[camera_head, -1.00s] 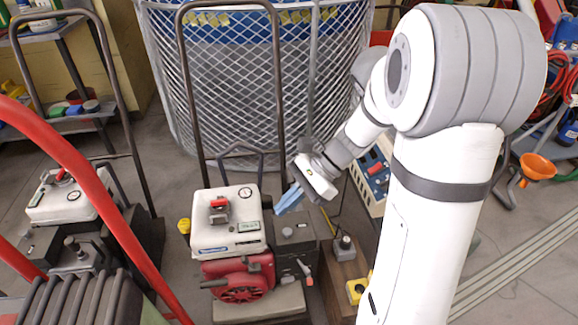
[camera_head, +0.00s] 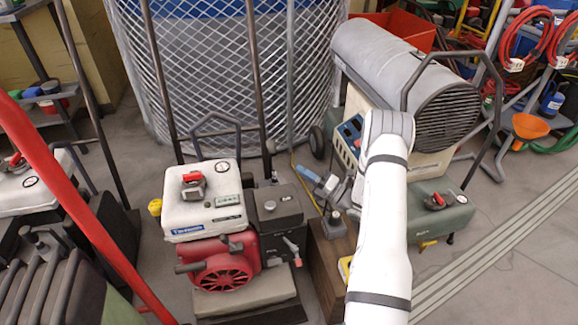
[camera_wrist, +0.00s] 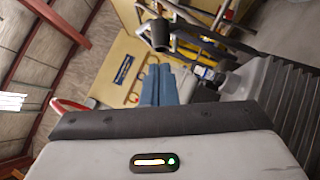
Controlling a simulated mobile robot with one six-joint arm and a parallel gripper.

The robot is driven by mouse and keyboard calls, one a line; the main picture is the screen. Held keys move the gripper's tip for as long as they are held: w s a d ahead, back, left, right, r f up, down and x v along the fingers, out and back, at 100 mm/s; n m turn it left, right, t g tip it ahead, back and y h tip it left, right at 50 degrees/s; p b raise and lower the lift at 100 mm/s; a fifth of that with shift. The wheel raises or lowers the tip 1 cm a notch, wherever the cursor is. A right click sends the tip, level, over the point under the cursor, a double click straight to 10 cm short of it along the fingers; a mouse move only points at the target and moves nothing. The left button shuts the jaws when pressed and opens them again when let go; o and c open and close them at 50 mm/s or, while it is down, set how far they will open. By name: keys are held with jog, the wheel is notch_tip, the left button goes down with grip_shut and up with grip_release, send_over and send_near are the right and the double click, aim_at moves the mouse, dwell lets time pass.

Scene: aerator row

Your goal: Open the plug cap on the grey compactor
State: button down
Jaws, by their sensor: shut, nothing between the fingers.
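I cannot tell for certain which machine is the grey compactor. The middle machine (camera_head: 235,255) has a white tank (camera_head: 205,212), a red engine and a dark grey box (camera_head: 280,210). A red-handled cap (camera_head: 193,183) sits on the white tank, next to a round gauge. A small yellow cap (camera_head: 155,207) shows at its left side. My gripper (camera_head: 310,174) is to the right of this machine, above and behind the dark box, apart from the caps. Its blue fingers are together and empty, also in the wrist view (camera_wrist: 165,86), which shows none of these caps clearly.
A grey heater (camera_head: 400,80) with a grey-green tank (camera_head: 440,212) and another red-handled cap (camera_head: 438,200) stands right of my arm. A similar machine with a white tank (camera_head: 35,190) is at left. A mesh-fenced blue tub (camera_head: 230,60) stands behind.

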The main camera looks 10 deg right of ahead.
aim_at(268, 149)
jog(key=b+x, duration=0.2)
jog(key=x, duration=0.7)
jog(key=shift+a+r+b, duration=0.15)
jog(key=shift+a+b, duration=0.05)
jog(key=shift+b, duration=0.15)
